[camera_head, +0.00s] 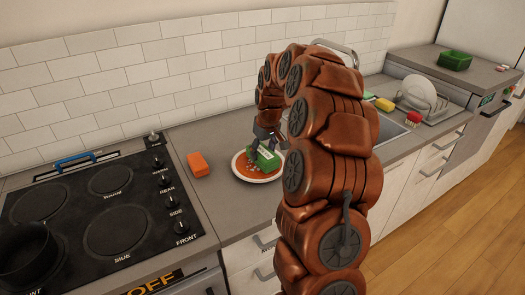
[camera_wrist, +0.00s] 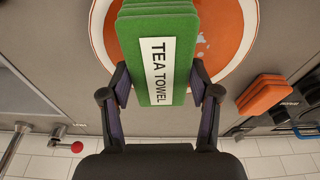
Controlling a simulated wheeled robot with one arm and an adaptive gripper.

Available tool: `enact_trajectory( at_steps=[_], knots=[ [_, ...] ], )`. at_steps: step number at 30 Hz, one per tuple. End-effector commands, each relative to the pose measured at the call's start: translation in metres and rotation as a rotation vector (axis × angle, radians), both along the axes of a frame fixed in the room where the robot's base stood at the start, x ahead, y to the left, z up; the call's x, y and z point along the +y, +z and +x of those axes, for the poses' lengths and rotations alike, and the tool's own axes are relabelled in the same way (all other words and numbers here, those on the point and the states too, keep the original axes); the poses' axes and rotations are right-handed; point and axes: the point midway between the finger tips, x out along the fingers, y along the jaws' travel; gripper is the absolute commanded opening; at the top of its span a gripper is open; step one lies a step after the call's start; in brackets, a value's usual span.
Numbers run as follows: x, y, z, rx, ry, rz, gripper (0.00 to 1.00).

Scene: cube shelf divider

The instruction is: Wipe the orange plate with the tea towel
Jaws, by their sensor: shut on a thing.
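The orange plate (camera_head: 241,172) lies on the grey counter in the head view, between the stove and the sink. It has a white rim and pale spots on its orange surface; it also shows in the wrist view (camera_wrist: 214,30). The green tea towel (camera_wrist: 185,70), a folded block with a white "TEA TOWEL" label, is between the fingers of my gripper (camera_wrist: 160,88), which is shut on it. In the head view the towel (camera_head: 264,159) is over the plate, right of its middle. I cannot tell whether it touches the plate. My arm hides the counter behind it.
An orange folded block (camera_head: 198,164) lies left of the plate. A black stove (camera_head: 105,215) with a dark pot (camera_head: 28,255) fills the left.

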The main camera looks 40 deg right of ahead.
Motion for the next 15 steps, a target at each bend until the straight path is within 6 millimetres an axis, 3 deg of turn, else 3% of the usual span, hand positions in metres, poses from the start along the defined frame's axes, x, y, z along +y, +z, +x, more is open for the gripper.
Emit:
enact_trajectory(
  at_steps=[15],
  knots=[
    [0.021,-0.003,0.0,0.001,0.0,0.002,0.11]
  ],
)
